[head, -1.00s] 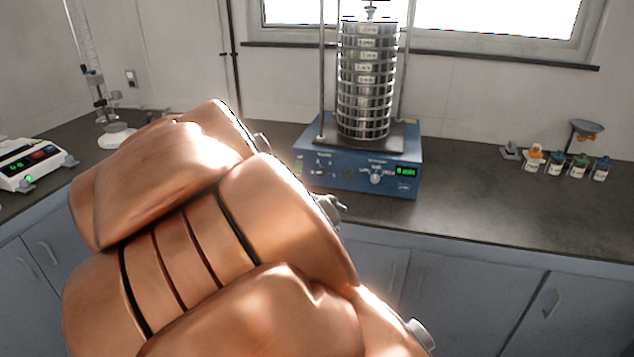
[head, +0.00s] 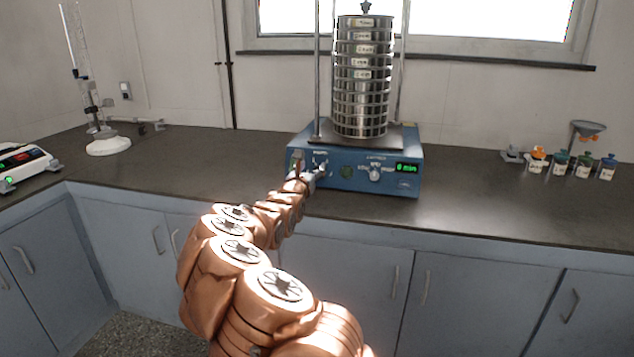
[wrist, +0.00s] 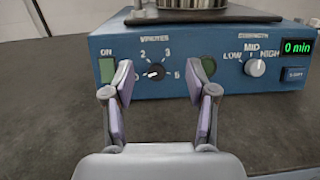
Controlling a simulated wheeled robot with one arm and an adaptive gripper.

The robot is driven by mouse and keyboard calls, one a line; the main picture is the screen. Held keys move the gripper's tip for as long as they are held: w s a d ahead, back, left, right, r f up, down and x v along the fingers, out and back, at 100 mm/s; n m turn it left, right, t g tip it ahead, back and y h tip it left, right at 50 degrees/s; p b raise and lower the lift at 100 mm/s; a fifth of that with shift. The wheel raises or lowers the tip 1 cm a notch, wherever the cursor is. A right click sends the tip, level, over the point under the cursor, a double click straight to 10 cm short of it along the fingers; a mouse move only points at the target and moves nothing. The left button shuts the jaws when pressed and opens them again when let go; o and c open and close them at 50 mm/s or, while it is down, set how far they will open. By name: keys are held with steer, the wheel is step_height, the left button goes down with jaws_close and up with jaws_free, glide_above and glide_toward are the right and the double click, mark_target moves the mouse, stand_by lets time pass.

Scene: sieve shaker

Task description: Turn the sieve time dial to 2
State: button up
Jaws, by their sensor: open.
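The sieve shaker (head: 385,180) has a blue base. In the wrist view its front panel shows the black time dial (wrist: 155,72) under the label MINUTES, with the marks 2, 3 and 5 around it. A mark at the lower left is partly covered by my left finger. The dial's white pointer faces left, toward that mark. The green display (wrist: 297,47) reads 0 min. My gripper (wrist: 161,72) is open and empty, with one finger on each side of the dial; I cannot tell its distance from the panel. In the head view my gripper (head: 309,176) is at the panel's left part.
A stack of metal sieves (head: 361,85) stands on the shaker between rods. The strength knob (wrist: 255,67) is right of the time dial; a green ON button (wrist: 107,70) is left. Small bottles (head: 583,165) stand at right. The dark counter (head: 480,205) is clear before them.

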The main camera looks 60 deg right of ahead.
steer(key=n+y, duration=0.1)
steer(key=n, duration=0.1)
glide_toward(317, 170)
steer(key=shift+d+f+t, duration=0.25)
steer(key=shift+d+t, duration=0.05)
steer(key=shift+d, duration=0.55)
steer(key=shift+x, duration=1.3)
steer(key=shift+w+d+r, duration=0.1)
steer(key=shift+w+d, duration=0.25)
steer(key=shift+d, duration=0.85)
steer(key=shift+w+d, duration=0.4)
steer(key=shift+d, duration=0.1)
steer(key=shift+w+d+p, duration=0.1)
steer(key=shift+d+p, duration=0.2)
steer(key=shift+d, duration=0.25)
jaws_close()
